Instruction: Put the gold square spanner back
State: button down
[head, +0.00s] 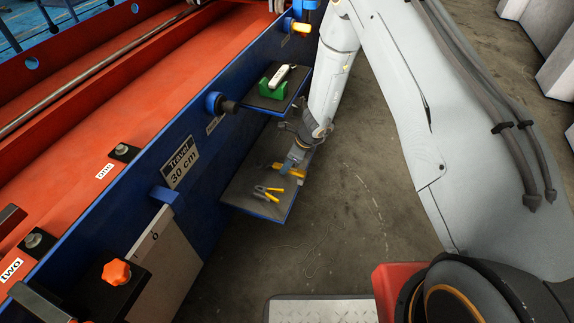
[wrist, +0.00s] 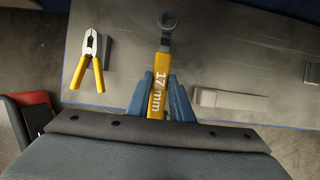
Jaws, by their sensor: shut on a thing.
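A yellow-gold spanner (wrist: 157,92) marked "17 mm" is between the blue fingers of my gripper (wrist: 160,100), which is shut on its handle. Its grey head (wrist: 167,22) points away from me in the wrist view and looks rounded. In the head view my gripper (head: 291,161) is low over the lower shelf (head: 242,191), with yellow parts of the spanner (head: 299,173) showing beside it. I cannot tell whether the spanner touches the shelf.
Yellow-handled pliers (wrist: 92,62) lie left of the spanner. A pale grey block (wrist: 230,98) lies to its right. An upper shelf (head: 266,98) carries a green holder (head: 279,84) with a white device. A blue panel wall (head: 205,160) bounds the shelves at left. Floor is open right.

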jog(key=shift+f, duration=0.1)
jog(key=shift+f, duration=0.15)
jog(key=c, duration=1.6)
grip_release()
